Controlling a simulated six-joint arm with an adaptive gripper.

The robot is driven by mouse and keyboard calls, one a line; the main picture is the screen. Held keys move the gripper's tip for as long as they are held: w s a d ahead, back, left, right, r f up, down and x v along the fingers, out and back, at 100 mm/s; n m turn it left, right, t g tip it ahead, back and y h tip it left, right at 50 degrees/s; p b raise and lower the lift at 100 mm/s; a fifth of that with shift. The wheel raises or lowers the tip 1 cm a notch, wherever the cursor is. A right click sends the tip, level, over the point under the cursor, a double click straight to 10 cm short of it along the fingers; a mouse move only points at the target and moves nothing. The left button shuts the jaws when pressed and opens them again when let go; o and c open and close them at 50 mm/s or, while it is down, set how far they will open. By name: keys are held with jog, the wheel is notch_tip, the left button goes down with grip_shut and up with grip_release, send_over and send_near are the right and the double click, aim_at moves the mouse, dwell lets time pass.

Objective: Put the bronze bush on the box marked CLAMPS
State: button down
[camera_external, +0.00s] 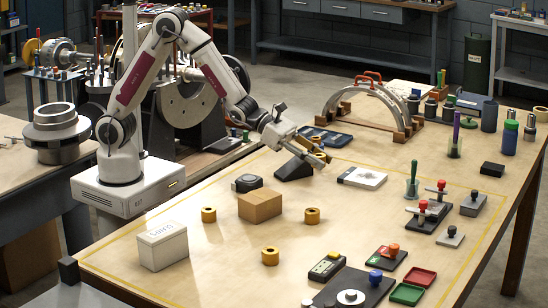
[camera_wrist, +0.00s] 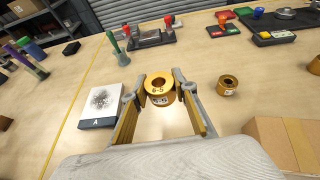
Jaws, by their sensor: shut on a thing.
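My gripper (camera_external: 318,155) is shut on a bronze bush (camera_wrist: 159,91) and holds it above the table. In the wrist view the bush sits between the two fingers, with a marking on its face and side. Several similar bronze bushes stand on the table: one left of the cardboard box (camera_external: 208,214), one right of it (camera_external: 312,215), one in front (camera_external: 270,256). A white box (camera_external: 163,248) stands at the front left with lettering that I cannot read surely. The plain cardboard box (camera_external: 260,206) shows no readable mark; its corner shows in the wrist view (camera_wrist: 285,140).
A black tape measure (camera_external: 247,183) lies behind the cardboard box. A white printed box (camera_external: 362,177) lies right of my gripper. An arched metal part (camera_external: 365,100) stands at the back. Tools and red and green trays (camera_external: 407,293) occupy the right and front.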

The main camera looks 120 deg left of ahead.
jog(key=w+d+r+m+g+h, duration=0.1)
jog(key=d+r+m+h, duration=0.15)
jog(key=d, duration=0.85)
jog(key=d+r+m+g+h, duration=0.1)
jog(key=d+r+m+h, duration=0.2)
jog(key=d, duration=0.9)
jog(key=w+d+r+m+g+h, duration=0.1)
jog(key=d+r+m+h, duration=0.2)
jog(key=d, duration=0.8)
jog(key=s+d+m+g+h, duration=0.5)
jog(key=s+d+m+g, duration=0.3)
jog(key=s+d, duration=0.8)
jog(key=shift+d+r+m+g+h, duration=0.2)
jog(key=shift+d+m+g+h, duration=0.25)
jog(key=shift+d, duration=0.5)
send_over(162, 231)
jog(key=shift+s+f, duration=0.1)
jog(key=shift+f, duration=3.05)
jog(key=shift+f, duration=1.85)
